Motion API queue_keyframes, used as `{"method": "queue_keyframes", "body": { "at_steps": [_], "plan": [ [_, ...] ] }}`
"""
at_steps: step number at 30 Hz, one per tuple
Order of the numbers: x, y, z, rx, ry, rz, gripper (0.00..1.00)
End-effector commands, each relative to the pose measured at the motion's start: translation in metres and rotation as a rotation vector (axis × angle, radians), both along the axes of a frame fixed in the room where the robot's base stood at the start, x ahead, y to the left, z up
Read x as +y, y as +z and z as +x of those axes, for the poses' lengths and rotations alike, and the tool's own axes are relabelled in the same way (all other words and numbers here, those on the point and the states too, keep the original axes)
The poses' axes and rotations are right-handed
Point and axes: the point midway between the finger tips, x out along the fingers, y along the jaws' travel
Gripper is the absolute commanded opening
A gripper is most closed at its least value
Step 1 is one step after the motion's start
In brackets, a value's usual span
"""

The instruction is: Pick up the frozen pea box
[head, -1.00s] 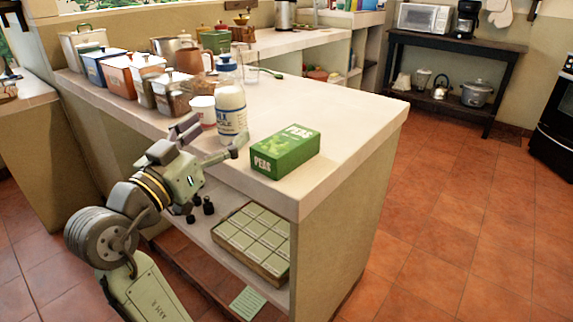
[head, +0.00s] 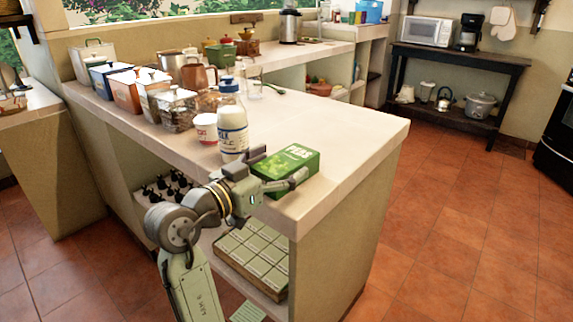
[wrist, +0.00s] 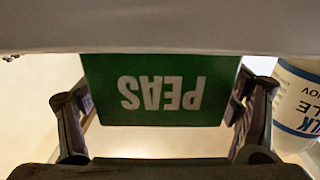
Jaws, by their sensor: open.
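The green frozen pea box (head: 290,163) lies on the light countertop near its front right corner. My gripper (head: 279,172) is open at the near end of the box, with one finger towards each side of it. In the wrist view the green end with upside-down "PEAS" lettering (wrist: 160,92) shows between the two spread fingers. I see a gap on the right of the box there; whether the left finger touches it I cannot tell. The far part of the box is hidden in the wrist view.
A milk bottle (head: 232,128) stands close left of the box and also shows at the right of the wrist view (wrist: 298,105). A white cup (head: 205,128) and several canisters stand further left. The countertop (head: 350,128) right of the box is clear up to its edge.

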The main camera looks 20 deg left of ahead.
Motion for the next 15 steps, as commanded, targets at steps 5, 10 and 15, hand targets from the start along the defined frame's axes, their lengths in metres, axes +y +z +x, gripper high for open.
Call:
{"method": "queue_keyframes", "body": {
  "at_steps": [5,10,15],
  "plan": [
    [-0.0031,-0.0002,0.0092,0.0,0.002,0.0,0.83],
    [-0.0031,-0.0004,0.0091,0.0,0.001,0.001,0.83],
    [-0.0031,-0.0002,0.0089,0.0,0.001,0.0,0.72]
  ]
}}
